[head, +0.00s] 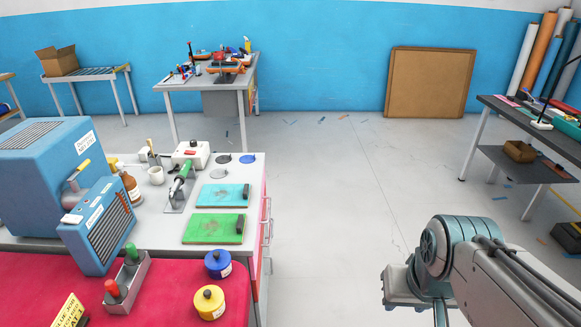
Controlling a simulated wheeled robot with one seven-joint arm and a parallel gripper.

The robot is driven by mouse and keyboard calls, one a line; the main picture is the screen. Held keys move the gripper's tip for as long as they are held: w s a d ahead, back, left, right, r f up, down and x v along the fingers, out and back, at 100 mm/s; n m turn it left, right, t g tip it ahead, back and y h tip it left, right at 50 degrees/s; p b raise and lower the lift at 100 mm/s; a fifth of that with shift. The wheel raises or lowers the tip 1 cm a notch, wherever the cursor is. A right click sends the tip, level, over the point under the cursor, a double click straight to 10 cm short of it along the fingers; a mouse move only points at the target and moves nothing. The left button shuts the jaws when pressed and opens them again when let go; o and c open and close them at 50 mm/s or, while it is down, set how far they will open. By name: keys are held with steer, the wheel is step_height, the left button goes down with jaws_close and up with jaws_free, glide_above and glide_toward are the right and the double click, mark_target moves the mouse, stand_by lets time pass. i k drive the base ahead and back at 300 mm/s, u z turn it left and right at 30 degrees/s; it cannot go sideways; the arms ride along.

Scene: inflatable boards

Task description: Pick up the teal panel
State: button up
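The teal panel (230,196) lies flat on the light grey workbench. It is a thin rectangular board with a smudged brownish patch in the middle and a dark block or handle at its right end. A similar green panel (200,229) lies just in front of it, also with a dark piece at its right end. My arm shows at the lower right, well away from the panels across open floor. Its fingertips are not visible, and the lower part runs out of the frame. Nothing touches the teal panel from my side.
Left of the panels stand a green-handled tool (181,180) in a holder and a blue machine (45,170). Blue (218,265) and yellow (209,303) tins sit on the red mat (170,304) in front. Floor between the bench and the right table (532,165) is mostly clear.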

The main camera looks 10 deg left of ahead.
mark_target(215, 195)
steer(key=z, duration=0.35)
steer(key=i, duration=1.65)
steer(key=u, duration=0.95)
steer(key=i, duration=1.05)
steer(key=u, duration=1)
